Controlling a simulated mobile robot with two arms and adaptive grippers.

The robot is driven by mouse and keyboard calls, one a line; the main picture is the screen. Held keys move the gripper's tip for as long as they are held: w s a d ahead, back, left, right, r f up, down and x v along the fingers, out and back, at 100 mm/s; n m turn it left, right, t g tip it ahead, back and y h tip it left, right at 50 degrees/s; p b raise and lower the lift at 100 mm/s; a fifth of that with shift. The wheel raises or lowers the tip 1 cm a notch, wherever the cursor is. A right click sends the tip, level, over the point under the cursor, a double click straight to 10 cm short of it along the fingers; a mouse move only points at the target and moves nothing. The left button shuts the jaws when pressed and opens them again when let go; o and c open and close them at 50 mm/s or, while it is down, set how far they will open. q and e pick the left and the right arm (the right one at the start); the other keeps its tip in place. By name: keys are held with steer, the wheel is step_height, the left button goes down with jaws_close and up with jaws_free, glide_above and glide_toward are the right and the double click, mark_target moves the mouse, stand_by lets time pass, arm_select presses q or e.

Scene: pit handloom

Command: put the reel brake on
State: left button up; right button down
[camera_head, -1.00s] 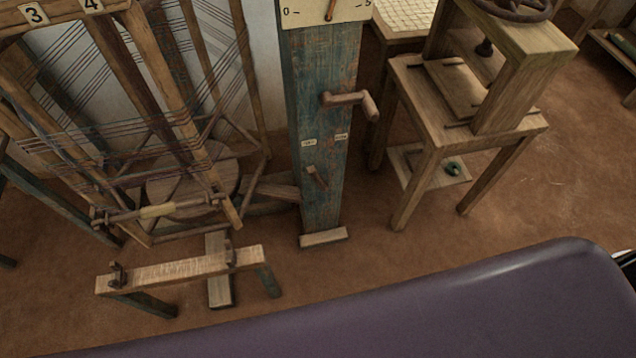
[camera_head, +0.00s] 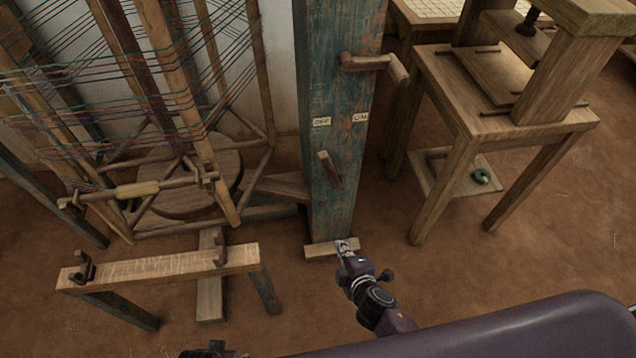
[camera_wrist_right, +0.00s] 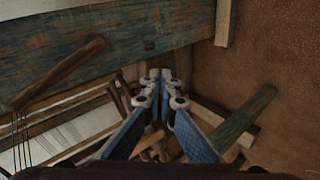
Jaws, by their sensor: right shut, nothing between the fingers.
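The reel brake is a short wooden lever (camera_head: 329,168) on the blue-green post (camera_head: 345,100). It tilts up and to the left, toward the OFF label (camera_head: 321,122); the ON label (camera_head: 360,117) is to its right. In the right wrist view the lever (camera_wrist_right: 60,72) lies at the left, across the post (camera_wrist_right: 110,35). My right gripper (camera_head: 343,247) is in front of the post's foot, below the lever and apart from it. In the wrist view its blue fingers (camera_wrist_right: 160,78) are together and empty. My left gripper's fingers do not show.
A crank handle (camera_head: 375,65) juts from the post above the lever. The reel (camera_head: 150,110) with coloured threads stands to the left. A low wooden bench (camera_head: 160,268) stands in front of it. A wooden press table (camera_head: 500,110) is at the right, with bare floor before it.

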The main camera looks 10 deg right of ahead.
mark_target(331, 171)
arm_select(q)
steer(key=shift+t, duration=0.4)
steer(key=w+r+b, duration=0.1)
steer(key=b, duration=0.3)
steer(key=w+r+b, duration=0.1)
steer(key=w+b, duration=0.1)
steer(key=b, duration=0.3)
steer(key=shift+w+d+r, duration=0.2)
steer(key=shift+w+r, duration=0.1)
arm_select(e)
steer(key=w+a+r+n+t, duration=0.3)
steer(key=r, duration=0.5)
steer(key=w+a+r+n+t+y, duration=0.1)
steer(key=w+a+r+n+t, duration=0.2)
steer(key=r, duration=0.5)
steer(key=shift+w+n+y, duration=0.3)
steer(key=shift+w, duration=0.15)
steer(key=shift+w, duration=0.15)
